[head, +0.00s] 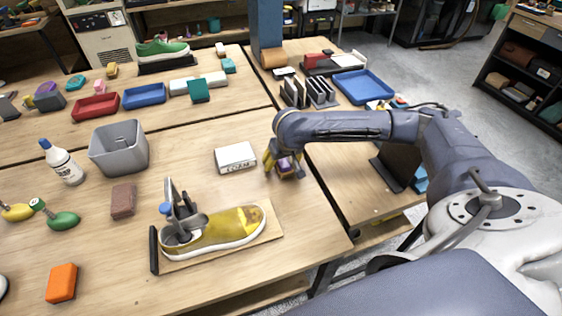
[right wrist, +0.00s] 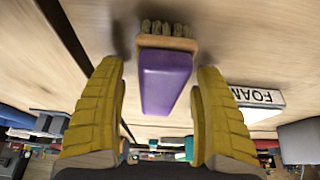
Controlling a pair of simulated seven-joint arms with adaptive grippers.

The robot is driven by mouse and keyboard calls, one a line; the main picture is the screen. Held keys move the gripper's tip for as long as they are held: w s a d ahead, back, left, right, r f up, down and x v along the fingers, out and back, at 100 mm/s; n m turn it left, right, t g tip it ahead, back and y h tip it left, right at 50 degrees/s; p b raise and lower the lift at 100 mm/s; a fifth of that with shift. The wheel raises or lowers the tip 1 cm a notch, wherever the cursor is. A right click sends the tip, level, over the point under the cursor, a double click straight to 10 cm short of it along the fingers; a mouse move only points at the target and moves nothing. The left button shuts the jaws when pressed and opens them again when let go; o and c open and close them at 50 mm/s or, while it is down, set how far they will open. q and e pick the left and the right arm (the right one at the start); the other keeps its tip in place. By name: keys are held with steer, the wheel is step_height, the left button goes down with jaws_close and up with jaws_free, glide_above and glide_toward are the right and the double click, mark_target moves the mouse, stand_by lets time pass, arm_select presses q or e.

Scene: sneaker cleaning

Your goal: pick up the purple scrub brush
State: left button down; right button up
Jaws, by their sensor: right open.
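The purple scrub brush (right wrist: 165,80) has a purple handle, a wooden block and tan bristles. In the right wrist view it lies between the two yellow fingers of my right gripper (right wrist: 162,110), with a gap visible on each side. In the head view the brush (head: 287,167) is on the table right of the white foam box, partly hidden by my right gripper (head: 280,163). The right gripper is open around the brush. My left gripper is not in view.
The white box (head: 236,157) stands close to the left of the right gripper; its lettering also shows in the right wrist view (right wrist: 257,96). A yellow sneaker (head: 232,228) sits on a board in front. A grey bin (head: 119,149) and red-brown block (head: 123,201) are further left.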

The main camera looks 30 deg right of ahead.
steer(key=shift+f, duration=0.25)
stand_by(0.7)
steer(key=c, duration=1.3)
